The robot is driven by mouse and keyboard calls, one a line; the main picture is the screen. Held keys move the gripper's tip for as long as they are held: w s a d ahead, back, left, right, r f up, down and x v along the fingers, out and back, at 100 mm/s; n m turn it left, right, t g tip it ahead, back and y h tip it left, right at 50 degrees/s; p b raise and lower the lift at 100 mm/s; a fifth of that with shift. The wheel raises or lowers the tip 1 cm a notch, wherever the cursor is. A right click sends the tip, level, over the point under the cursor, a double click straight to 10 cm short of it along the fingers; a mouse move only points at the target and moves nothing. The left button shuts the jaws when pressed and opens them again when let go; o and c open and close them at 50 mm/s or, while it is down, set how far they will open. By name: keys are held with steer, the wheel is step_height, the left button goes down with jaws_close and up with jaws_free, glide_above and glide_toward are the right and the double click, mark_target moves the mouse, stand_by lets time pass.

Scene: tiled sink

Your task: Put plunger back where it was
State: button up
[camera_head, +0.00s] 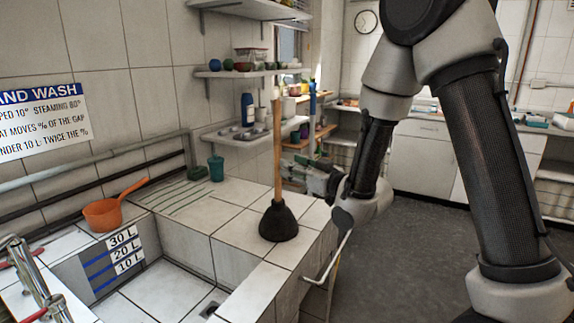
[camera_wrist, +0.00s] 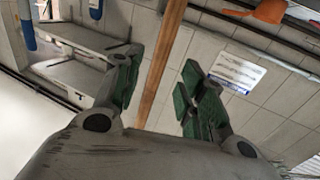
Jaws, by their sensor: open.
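The plunger (camera_head: 278,222) stands upright on the tiled ledge beside the sink basin, its black rubber cup down and its wooden handle pointing up. My gripper (camera_head: 307,176) is open just right of the handle in the head view, above the height of the cup. In the wrist view, the wooden handle (camera_wrist: 167,50) runs between the two green-padded fingers of my gripper (camera_wrist: 162,78). Gaps show on both sides of it, wider on the right. The cup is not visible in the wrist view.
An orange dipper (camera_head: 104,215) and a green cup (camera_head: 216,168) stand on the ledge. The sunken basin (camera_head: 160,291) lies in front, left of the plunger. Wall shelves (camera_head: 244,139) hold bottles and jars behind the handle. Open floor (camera_head: 400,260) lies right of the ledge.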

steer(key=s+d+r+m+g+h, duration=0.2)
steer(key=s+d+h, duration=0.25)
steer(key=d, duration=0.55)
steer(key=s+d+r+m+g+h, duration=0.1)
steer(key=s+d+r+m+h, duration=0.3)
steer(key=d, duration=0.6)
steer(key=s+d+m+g+h, duration=0.1)
steer(key=s+d+g, duration=0.2)
steer(key=s, duration=0.9)
steer(key=s+d+g+h, duration=0.2)
steer(key=s+d+g, duration=0.1)
steer(key=s, duration=0.9)
steer(key=shift+s+d+f+m+g, duration=0.15)
steer(key=shift+d+f+m+g, duration=0.25)
steer(key=shift+d, duration=0.4)
